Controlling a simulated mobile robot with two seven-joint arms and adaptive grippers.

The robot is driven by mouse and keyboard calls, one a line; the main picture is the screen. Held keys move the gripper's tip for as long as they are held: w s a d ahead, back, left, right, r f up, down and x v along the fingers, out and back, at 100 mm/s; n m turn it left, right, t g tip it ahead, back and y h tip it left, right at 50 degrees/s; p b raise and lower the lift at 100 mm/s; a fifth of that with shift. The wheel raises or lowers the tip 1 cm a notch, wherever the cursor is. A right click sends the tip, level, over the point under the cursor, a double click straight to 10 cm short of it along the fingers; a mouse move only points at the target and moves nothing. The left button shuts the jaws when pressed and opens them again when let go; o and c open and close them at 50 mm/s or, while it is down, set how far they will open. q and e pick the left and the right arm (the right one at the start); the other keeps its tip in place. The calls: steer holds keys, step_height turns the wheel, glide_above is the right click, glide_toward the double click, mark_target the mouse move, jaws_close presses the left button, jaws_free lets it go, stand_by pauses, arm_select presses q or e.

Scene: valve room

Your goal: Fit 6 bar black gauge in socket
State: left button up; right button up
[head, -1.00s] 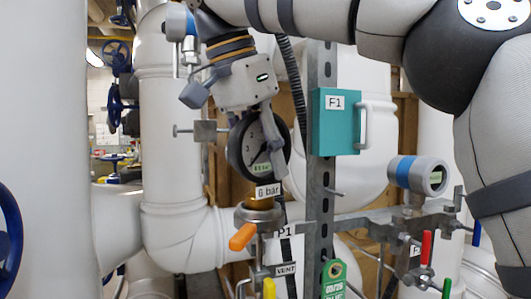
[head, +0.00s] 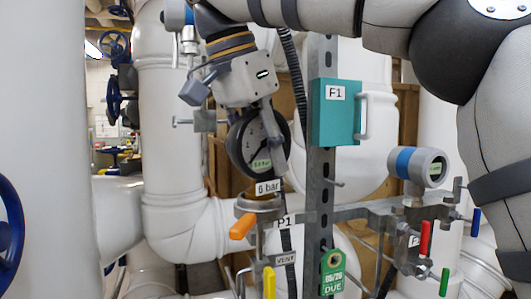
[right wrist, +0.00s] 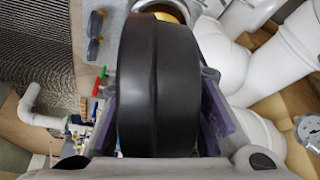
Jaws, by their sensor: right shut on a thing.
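A black round gauge (head: 252,145) with a light dial is upright in the head view, above the socket. My right gripper (head: 263,138) comes down from above and is shut on it. The right wrist view shows the gauge's black rim (right wrist: 158,85) between the two fingers. The "6 bar" label (head: 268,187) is just below the gauge. The metal socket (head: 259,204) is under the label, above an orange valve handle (head: 242,226). The label hides where gauge and socket meet, so I cannot tell whether the gauge is seated. My left gripper is not in view.
A teal F1 box (head: 337,112) on a grey upright post (head: 319,200) stands just right of the gauge. A blue-banded transmitter (head: 418,167) is farther right. Large white pipes (head: 170,130) fill the left. A green tag (head: 333,272) hangs below.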

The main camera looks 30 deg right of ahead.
steer(key=o, duration=1)
